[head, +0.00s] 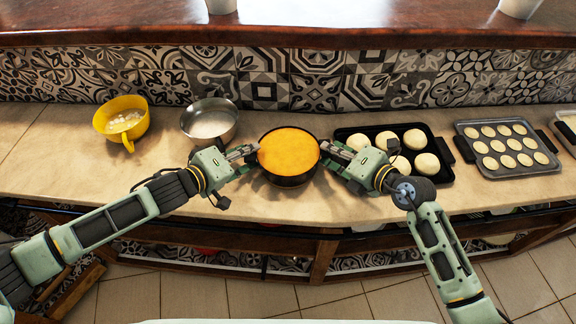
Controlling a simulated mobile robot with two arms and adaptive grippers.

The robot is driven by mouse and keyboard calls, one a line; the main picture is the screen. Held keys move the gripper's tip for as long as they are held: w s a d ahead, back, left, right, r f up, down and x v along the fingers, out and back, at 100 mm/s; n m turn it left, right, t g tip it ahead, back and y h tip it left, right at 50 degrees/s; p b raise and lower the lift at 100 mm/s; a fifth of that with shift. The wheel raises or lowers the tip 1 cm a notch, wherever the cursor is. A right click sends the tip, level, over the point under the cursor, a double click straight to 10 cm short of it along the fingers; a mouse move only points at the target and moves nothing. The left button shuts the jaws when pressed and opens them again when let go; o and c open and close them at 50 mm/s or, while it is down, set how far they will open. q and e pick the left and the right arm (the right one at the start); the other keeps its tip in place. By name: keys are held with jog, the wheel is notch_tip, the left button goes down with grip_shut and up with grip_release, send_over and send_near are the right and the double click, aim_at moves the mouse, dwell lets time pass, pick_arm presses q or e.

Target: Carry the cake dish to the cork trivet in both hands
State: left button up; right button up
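The cake dish (289,181) is a dark round pan filled with an orange-topped cake. It shows in the middle of the head view, level, at the front part of the counter; I cannot tell whether it rests on the counter or is held just above it. My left gripper (253,153) is at the left side of its rim, and my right gripper (325,151) is at the right side. Both point inward at the dish, and their fingertips overlap the rim in the picture. Whether the fingers are closed on it is too small to tell. No cork trivet shows.
On the counter (60,165), a yellow bowl (121,118) and a metal pan (209,122) stand to the left. The tiled wall (270,80) is behind.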

pick_arm(q)
jog(key=o, duration=0.3)
jog(key=shift+s+d+r, duration=0.25)
jog(key=shift+s+d, duration=0.1)
jog(key=shift+d, duration=0.35)
pick_arm(e)
jog(key=o, duration=0.3)
jog(key=shift+s+a, duration=0.35)
jog(key=shift+a, duration=0.25)
jog(key=shift+f, duration=0.1)
pick_arm(q)
jog(key=o, duration=0.7)
jog(key=shift+c, duration=0.2)
pick_arm(e)
jog(key=shift+d+f, duration=0.1)
jog(key=shift+d, duration=0.05)
pick_arm(q)
jog(key=o, duration=0.3)
jog(key=shift+w+a+f, duration=0.1)
jog(key=shift+w+a, duration=0.05)
jog(key=shift+a, duration=0.2)
pick_arm(e)
jog(key=shift+w, duration=0.15)
jog(key=shift+d, duration=0.1)
pick_arm(q)
jog(key=v, duration=1.2)
pick_arm(e)
jog(key=shift+d, duration=0.1)
pick_arm(q)
jog(key=shift+w+a, duration=0.1)
